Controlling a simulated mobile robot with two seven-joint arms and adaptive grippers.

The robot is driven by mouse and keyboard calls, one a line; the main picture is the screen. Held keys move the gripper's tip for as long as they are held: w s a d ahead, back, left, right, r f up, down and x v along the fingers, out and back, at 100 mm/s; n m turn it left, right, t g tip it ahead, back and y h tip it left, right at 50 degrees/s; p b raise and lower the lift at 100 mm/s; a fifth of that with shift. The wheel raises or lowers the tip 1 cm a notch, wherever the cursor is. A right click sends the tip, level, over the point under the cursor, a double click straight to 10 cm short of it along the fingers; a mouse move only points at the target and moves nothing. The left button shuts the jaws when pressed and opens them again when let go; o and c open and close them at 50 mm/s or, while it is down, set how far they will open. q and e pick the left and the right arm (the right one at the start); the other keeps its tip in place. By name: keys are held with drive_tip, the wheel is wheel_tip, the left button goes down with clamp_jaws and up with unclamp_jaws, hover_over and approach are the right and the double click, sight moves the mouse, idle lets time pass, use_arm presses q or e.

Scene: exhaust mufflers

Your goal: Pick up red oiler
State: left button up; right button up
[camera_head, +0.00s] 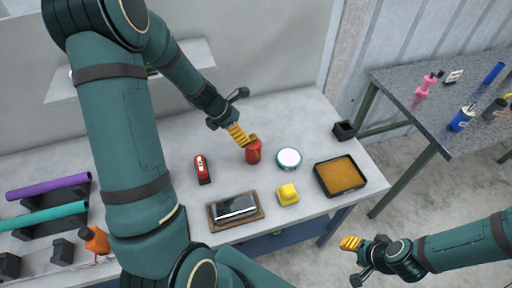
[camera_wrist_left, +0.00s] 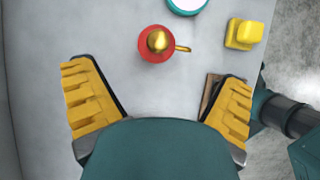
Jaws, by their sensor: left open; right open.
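The red oiler (camera_head: 253,151) stands upright on the light grey workbench, near its middle. In the left wrist view the red oiler (camera_wrist_left: 157,43) shows from above, with a gold top and a short gold spout pointing right. My left gripper (camera_head: 240,136) is right beside the oiler in the head view. In the left wrist view my left gripper (camera_wrist_left: 160,100) has its yellow fingers spread wide, with the oiler ahead of them and nothing between them. My right gripper (camera_head: 352,243) is off the bench's front right edge, over the floor, empty.
Near the oiler are a round white-topped tin (camera_head: 288,158), a red stapler-like object (camera_head: 203,169), a yellow block (camera_head: 288,194), a framed dark device (camera_head: 234,211) and a black tray with orange filling (camera_head: 341,193). A second table (camera_head: 440,100) stands at right.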

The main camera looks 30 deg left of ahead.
sight(256, 144)
use_arm(q)
drive_tip(key=b+x, duration=0.1)
drive_tip(key=x, duration=0.4)
drive_tip(key=shift+f, duration=0.45)
drive_tip(key=x, duration=0.3)
drive_tip(key=b+x, duration=0.1)
drive_tip(key=x, duration=0.1)
drive_tip(key=shift+a+f, duration=0.2)
drive_tip(key=shift+a, duration=0.1)
drive_tip(key=shift+w+d+f, duration=0.15)
drive_tip(key=shift+c, duration=0.2)
drive_tip(key=c, duration=1.3)
